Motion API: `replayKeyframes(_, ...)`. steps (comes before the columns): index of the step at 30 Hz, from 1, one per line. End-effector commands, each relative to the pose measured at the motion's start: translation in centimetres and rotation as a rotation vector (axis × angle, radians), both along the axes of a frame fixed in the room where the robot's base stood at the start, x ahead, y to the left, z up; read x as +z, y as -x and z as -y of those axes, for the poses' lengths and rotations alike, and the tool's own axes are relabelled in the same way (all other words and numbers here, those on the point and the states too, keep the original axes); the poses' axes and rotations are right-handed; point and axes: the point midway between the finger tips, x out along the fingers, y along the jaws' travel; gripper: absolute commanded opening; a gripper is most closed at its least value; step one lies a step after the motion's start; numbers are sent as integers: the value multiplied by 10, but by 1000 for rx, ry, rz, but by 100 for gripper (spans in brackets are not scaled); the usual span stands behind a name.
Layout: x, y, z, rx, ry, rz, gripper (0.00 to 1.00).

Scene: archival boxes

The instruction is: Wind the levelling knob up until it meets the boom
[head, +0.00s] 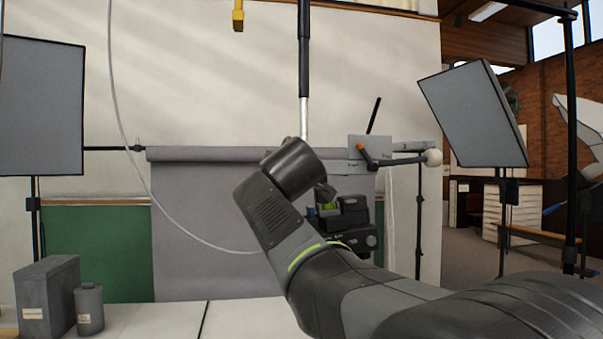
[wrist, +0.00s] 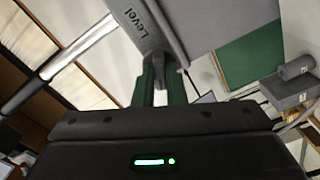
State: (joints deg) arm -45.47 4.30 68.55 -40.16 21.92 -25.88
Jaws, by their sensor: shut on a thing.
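In the wrist view, a grey plate (wrist: 215,20) marked "Level" is close above my gripper (wrist: 167,62). The two dark green fingers are shut on a small grey part under the plate's edge, which looks like the levelling knob (wrist: 169,60). Most of it is hidden between the fingers. In the head view, my arm's wrist covers part of the gripper, and the knob cannot be made out. A grey plate (head: 369,147) stands just above it, with a dark bar (head: 398,161) ending in a white ball; this may be the boom. The gap between knob and boom cannot be judged.
A black and silver pole (head: 304,70) hangs down behind my wrist. Grey panels on stands (head: 474,112) (head: 42,105) flank the area. A grey box (head: 48,298) and a canister (head: 89,308) stand on the white table (head: 165,318) at lower left. A thin cable hangs at left.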

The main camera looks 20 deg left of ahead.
Motion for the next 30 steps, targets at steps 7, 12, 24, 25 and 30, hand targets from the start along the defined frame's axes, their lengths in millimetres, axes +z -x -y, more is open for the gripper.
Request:
replayKeyframes(7, -2, 0, 0, 0, -22, -18, 0)
replayKeyframes(12, -2, 0, 0, 0, -22, -18, 0)
replayKeyframes(24, -1, 0, 0, 0, -22, -16, 33)
replayKeyframes(25, -1, 0, 0, 0, -22, -16, 33)
replayKeyframes(30, -1, 3, 2, 0, -23, -15, 33)
